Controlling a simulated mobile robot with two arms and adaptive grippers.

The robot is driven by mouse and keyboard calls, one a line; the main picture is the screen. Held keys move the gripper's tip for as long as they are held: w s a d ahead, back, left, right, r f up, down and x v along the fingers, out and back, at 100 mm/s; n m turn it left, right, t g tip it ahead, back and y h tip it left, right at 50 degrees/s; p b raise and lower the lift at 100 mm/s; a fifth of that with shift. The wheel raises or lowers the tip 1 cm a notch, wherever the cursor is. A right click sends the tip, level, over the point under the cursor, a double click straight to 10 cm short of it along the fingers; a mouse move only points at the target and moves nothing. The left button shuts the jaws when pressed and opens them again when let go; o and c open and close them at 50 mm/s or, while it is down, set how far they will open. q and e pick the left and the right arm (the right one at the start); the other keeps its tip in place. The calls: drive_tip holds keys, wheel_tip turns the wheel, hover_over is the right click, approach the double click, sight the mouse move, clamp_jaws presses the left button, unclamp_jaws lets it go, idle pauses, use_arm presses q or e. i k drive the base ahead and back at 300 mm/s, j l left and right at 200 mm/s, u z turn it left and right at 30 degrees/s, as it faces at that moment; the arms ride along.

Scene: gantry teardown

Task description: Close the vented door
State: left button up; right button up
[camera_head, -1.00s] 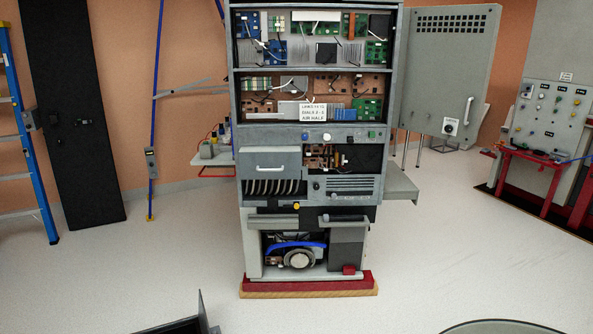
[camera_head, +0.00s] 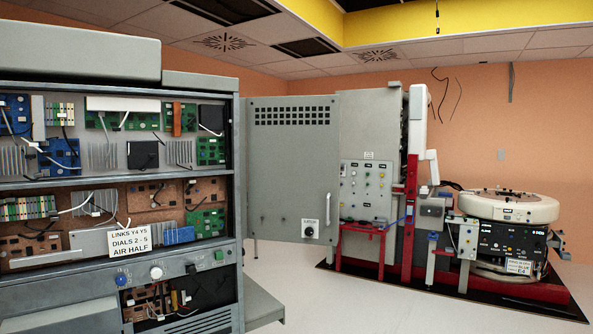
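The vented door (camera_head: 294,170) is a tall grey panel with rows of dark slots near its top. It stands swung open to the right of the electronics cabinet (camera_head: 240,190), whose shelves of circuit boards are exposed. A white vertical handle (camera_head: 327,217) is on the door's right side, and a small white plate with a dark knob (camera_head: 310,229) is low on it. Neither of my grippers shows in the view.
A shelf (camera_head: 262,306) juts from the cabinet's lower right side, below the door. A control panel (camera_head: 366,190) with a red frame and a large round white machine (camera_head: 508,207) stand farther right. The pale floor (camera_head: 350,305) in front of them is clear.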

sight(294, 142)
drive_tip(key=i+j+z, duration=0.1)
drive_tip(key=i+j, duration=0.25)
drive_tip(key=i+j+z, duration=0.1)
drive_tip(key=i+j, duration=0.25)
drive_tip(key=i, duration=0.2)
